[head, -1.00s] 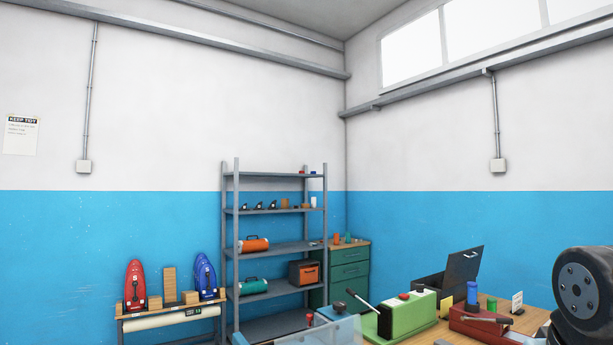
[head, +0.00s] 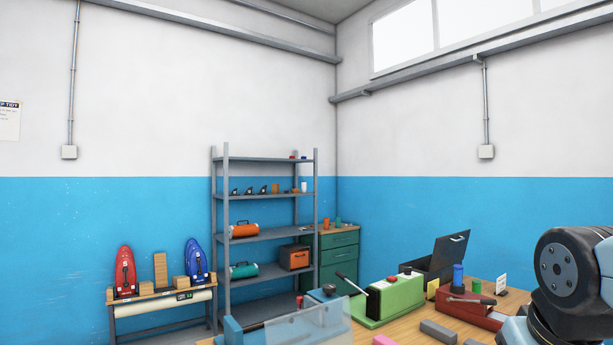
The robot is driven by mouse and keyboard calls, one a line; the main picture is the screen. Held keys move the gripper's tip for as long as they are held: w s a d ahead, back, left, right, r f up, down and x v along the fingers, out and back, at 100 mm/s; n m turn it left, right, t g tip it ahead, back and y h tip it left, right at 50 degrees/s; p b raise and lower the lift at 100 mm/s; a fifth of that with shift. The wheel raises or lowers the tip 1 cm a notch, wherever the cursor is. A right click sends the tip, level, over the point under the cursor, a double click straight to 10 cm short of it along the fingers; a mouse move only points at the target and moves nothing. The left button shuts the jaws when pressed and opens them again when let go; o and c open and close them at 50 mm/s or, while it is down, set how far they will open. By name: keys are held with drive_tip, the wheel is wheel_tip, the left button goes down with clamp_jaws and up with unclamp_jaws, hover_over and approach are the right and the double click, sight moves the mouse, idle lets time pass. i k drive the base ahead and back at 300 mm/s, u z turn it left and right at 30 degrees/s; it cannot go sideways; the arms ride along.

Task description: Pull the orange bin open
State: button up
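No orange bin can be made out for certain. My gripper is out of view; only dark and pale blue links of my arm show at the right edge.
A wooden workbench (head: 455,325) fills the lower right, with a green machine (head: 397,297), a red tool (head: 470,310) and a dark open case (head: 440,262). The grey rack (head: 225,270) and green drawer cabinet (head: 340,258) stand in the corner. A low stand (head: 160,300) holds red and blue boards.

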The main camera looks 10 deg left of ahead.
sight(299, 258)
drive_tip(key=z, duration=0.9)
drive_tip(key=i, duration=0.1)
drive_tip(key=u, duration=3.1)
drive_tip(key=i, duration=3.45)
drive_tip(key=z, duration=0.35)
